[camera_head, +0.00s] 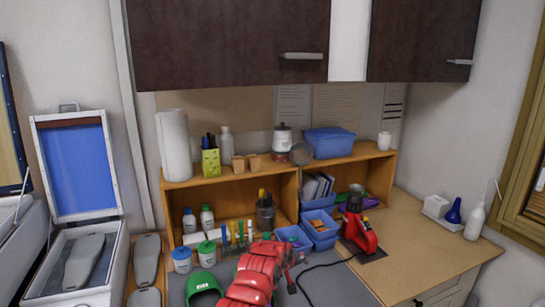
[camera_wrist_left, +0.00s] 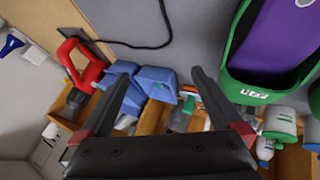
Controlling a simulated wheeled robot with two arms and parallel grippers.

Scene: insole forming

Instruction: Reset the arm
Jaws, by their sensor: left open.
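My left arm, red, reaches in from the bottom middle of the head view, and its gripper (camera_head: 290,268) is partly hidden by the arm. In the left wrist view the two dark fingers of my left gripper (camera_wrist_left: 160,72) are spread apart with nothing between them. They are above the worktop, in front of the blue bins (camera_wrist_left: 156,82). My right gripper is in neither view.
A green holder (camera_head: 203,290) stands at the front; the wrist view shows a purple insole (camera_wrist_left: 285,35) in it. Left is an open press (camera_head: 75,165) with a grey insole (camera_head: 84,262). A red tool (camera_head: 360,232) with a black cable stands right. The right worktop (camera_head: 440,245) is mostly clear.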

